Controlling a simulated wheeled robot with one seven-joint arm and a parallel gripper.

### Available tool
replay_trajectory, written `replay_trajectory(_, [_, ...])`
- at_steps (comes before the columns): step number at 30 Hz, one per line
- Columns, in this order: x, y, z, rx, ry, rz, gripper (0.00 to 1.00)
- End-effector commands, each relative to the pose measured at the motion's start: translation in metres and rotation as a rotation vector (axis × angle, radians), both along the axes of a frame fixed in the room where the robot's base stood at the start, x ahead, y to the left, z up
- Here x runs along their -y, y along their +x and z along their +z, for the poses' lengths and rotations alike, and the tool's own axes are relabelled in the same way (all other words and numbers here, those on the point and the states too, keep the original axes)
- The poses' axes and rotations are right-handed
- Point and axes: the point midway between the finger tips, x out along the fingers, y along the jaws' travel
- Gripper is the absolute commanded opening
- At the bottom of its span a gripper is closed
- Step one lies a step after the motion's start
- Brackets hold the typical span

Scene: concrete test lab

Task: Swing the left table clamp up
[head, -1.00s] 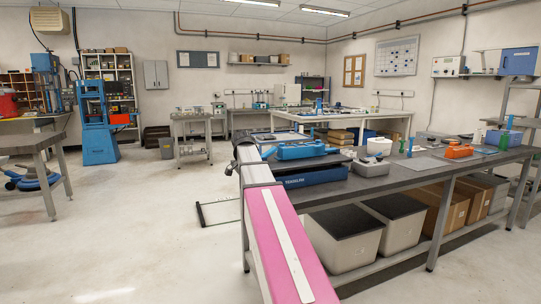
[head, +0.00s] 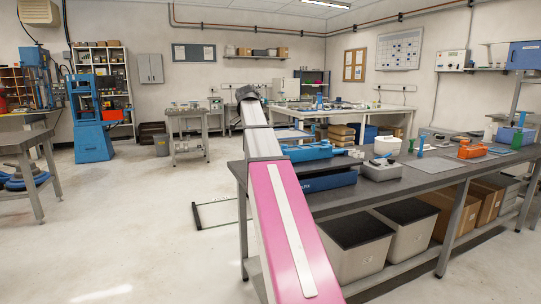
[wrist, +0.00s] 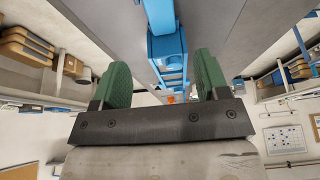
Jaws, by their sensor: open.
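My gripper (wrist: 162,78) shows in the wrist view with its two green fingers wide apart and nothing held between them. A blue fixture (wrist: 168,48) lies beyond the gap between the fingers, apart from them. In the head view, a long blue fixture (head: 308,151) sits on the near workbench, just right of my arm. A small upright blue handle (head: 421,144) and an orange device (head: 471,150) stand further right on that bench. I cannot tell which part is the left table clamp. My fingers are not discernible in the head view.
The dark-topped workbench (head: 430,186) runs along the right, with lidded bins (head: 407,236) beneath it. A grey box (head: 380,170) stands on it. A blue machine (head: 91,135) and a grey table (head: 22,142) stand left.

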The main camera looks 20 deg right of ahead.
Motion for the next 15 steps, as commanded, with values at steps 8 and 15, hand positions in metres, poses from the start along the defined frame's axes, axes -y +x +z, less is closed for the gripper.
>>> replay_trajectory(8, [0.010, -0.002, -0.022, -0.002, 0.000, -0.004, 0.68])
replay_trajectory(15, [0.026, -0.001, -0.062, -0.002, 0.001, -0.003, 0.68])
